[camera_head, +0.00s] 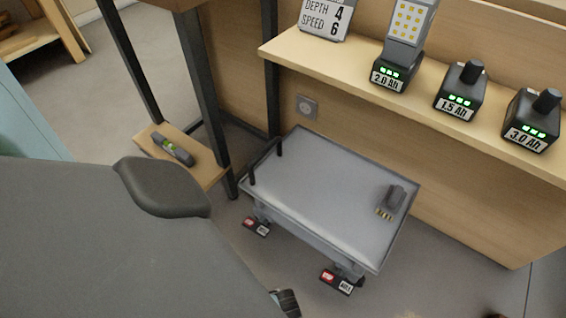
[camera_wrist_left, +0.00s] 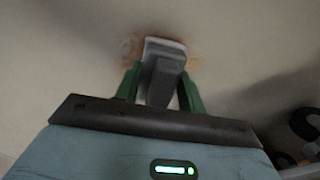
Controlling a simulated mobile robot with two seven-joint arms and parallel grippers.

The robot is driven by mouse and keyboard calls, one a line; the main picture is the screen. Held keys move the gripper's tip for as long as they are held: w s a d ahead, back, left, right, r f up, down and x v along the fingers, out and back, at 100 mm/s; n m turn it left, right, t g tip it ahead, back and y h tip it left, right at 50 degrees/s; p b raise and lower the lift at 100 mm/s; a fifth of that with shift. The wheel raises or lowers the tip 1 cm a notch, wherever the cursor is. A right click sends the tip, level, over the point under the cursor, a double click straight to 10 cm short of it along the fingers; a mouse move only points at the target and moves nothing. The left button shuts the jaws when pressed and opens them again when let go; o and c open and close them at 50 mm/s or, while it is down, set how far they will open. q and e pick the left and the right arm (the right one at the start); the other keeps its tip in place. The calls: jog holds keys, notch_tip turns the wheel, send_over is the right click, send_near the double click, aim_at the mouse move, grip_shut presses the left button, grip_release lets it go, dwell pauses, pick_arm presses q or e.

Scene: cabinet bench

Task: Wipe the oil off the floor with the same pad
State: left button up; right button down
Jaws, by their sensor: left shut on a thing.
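In the left wrist view, my left gripper (camera_wrist_left: 160,88) has its green fingers closed on the grey handle of a pad (camera_wrist_left: 165,44). The pad has a pale front edge and lies against or just above the floor. A brown oil stain (camera_wrist_left: 131,47) shows on both sides of the pad, and the pad hides its middle. Whether the pad touches the floor is hard to tell. The head view does not clearly show the oil or the pad; a large dark part of my arm covers the lower left. My right gripper is in neither view.
A grey wheeled cart (camera_head: 320,190) with a dark block (camera_head: 391,200) on top stands by the wooden cabinet. Several batteries sit on the shelf (camera_head: 420,105) above. A small wooden ledge (camera_head: 205,172) holds a grey-green tool (camera_head: 173,149). Dark round objects (camera_wrist_left: 300,130) lie right in the wrist view.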

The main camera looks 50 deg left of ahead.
pick_arm(q)
jog(key=shift+s+d, duration=0.5)
jog(key=shift+d, duration=0.1)
jog(key=shift+s+a+f, duration=0.1)
jog(key=shift+a, duration=0.35)
jog(key=shift+s+a+p, duration=0.1)
jog(key=shift+a+p, duration=0.3)
jog(key=shift+a, duration=0.9)
jog(key=shift+a+f, duration=0.1)
jog(key=shift+a, duration=0.1)
jog(key=shift+a, duration=0.2)
jog(key=shift+s+a+f, duration=0.1)
jog(key=shift+s+a, duration=0.1)
jog(key=shift+a, duration=0.5)
jog(key=shift+s+a, duration=0.15)
jog(key=shift+a, duration=0.5)
jog(key=shift+w, duration=0.1)
